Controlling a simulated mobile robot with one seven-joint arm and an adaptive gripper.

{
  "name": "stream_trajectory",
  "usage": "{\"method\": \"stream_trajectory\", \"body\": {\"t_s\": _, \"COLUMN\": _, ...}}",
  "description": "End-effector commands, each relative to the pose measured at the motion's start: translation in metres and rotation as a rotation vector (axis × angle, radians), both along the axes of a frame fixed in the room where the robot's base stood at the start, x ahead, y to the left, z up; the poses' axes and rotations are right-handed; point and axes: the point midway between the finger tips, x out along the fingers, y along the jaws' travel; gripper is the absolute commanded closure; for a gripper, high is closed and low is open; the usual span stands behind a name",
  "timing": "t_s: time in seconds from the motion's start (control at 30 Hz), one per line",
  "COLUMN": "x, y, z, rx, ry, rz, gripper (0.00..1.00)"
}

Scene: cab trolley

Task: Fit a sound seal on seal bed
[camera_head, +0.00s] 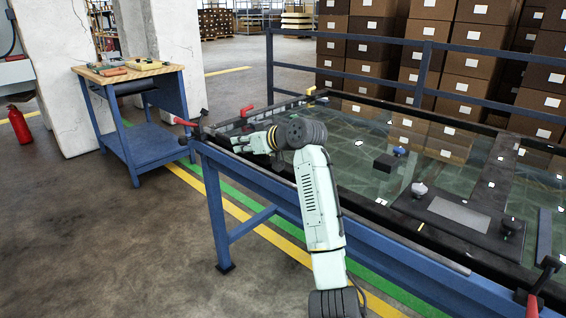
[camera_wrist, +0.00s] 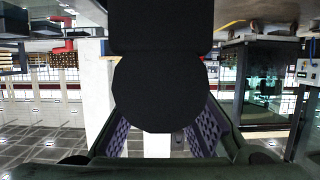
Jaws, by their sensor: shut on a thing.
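My gripper (camera_head: 240,141) is at the left end of the large glass-topped frame, close to its dark near-left corner. In the wrist view its fingers with purplish pads (camera_wrist: 162,138) stand on either side of a dark, round-ended thing (camera_wrist: 162,95). The gripper is shut on this dark thing, which fills the middle of that view; I cannot tell for certain that it is a seal. The dark rim (camera_head: 375,215) runs along the near side of the frame. I cannot tell which part is the seal bed.
Red-handled clamps (camera_head: 180,121) stand at the frame's edges. On the glass are a black block (camera_head: 386,162) and a dark plate (camera_head: 480,223). A blue workbench (camera_head: 150,146) with small items stands at the left. Blue railings (camera_head: 425,70) and stacked boxes are behind.

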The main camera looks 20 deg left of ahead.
Motion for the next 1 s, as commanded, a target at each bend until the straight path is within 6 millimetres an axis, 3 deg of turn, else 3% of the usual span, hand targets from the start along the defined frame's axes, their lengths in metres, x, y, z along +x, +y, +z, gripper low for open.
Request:
{"method": "stream_trajectory", "body": {"t_s": 0.53, "x": 0.004, "y": -0.008, "z": 0.005, "rx": -0.002, "ry": 0.001, "rz": -0.002, "gripper": 1.0}}
{"method": "stream_trajectory", "body": {"t_s": 0.67, "x": 0.017, "y": -0.035, "z": 0.018, "rx": -0.007, "ry": 0.006, "rz": -0.008, "gripper": 1.0}}
{"method": "stream_trajectory", "body": {"t_s": 1.0, "x": 0.047, "y": -0.128, "z": 0.037, "rx": -0.009, "ry": 0.012, "rz": -0.011, "gripper": 1.0}}
